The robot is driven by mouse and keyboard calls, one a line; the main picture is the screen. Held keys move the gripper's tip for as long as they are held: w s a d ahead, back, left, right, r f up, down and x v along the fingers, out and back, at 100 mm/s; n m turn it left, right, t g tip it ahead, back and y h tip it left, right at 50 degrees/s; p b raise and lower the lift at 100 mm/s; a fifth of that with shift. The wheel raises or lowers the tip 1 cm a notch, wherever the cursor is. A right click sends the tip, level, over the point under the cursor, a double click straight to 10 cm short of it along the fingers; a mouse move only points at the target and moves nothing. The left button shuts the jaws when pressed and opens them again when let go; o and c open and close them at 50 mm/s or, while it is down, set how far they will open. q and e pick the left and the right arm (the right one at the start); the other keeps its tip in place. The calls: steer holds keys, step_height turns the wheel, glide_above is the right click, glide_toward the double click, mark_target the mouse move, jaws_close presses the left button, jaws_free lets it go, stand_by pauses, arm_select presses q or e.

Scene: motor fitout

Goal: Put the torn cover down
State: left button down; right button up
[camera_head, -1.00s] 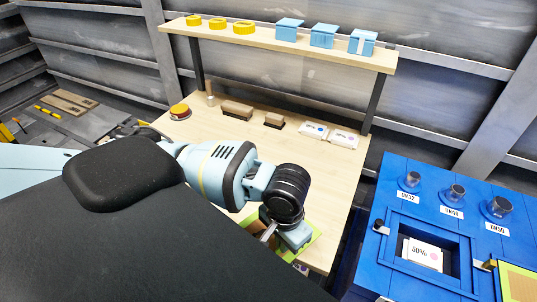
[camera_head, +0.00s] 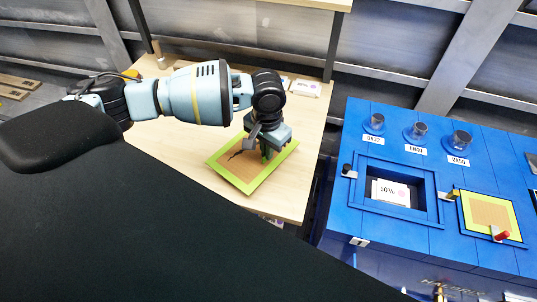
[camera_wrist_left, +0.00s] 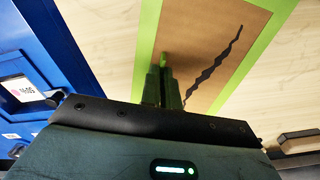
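The torn cover (camera_head: 236,168) is a brown panel with a lime-green border and a jagged dark tear. It lies flat over the wooden table (camera_head: 180,150), near its right side; I cannot tell whether it touches the top. My left gripper (camera_head: 266,152) points down over the cover. In the left wrist view, its fingers (camera_wrist_left: 162,88) are close together around a small green grip on the cover (camera_wrist_left: 195,62), with the tear to the right. My right gripper is not in view.
A blue cabinet (camera_head: 390,235) stands right of the table, across a gap. It has an open recess with a white labelled card (camera_head: 390,191), several clear cups, and a green-bordered panel with a red handle (camera_head: 490,213). A shelf spans the table's back. The table's left part is clear.

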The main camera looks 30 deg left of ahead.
arm_select(q)
steer(key=shift+w+a+f, duration=0.1)
steer(key=shift+w+a, duration=0.05)
steer(key=shift+w, duration=0.35)
step_height(320, 180, down, 3)
steer(key=shift+s+f, duration=0.1)
steer(key=shift+f, duration=0.05)
steer(key=shift+f, duration=0.1)
steer(key=c, duration=1.6)
jaws_free()
steer(key=shift+c, duration=0.2)
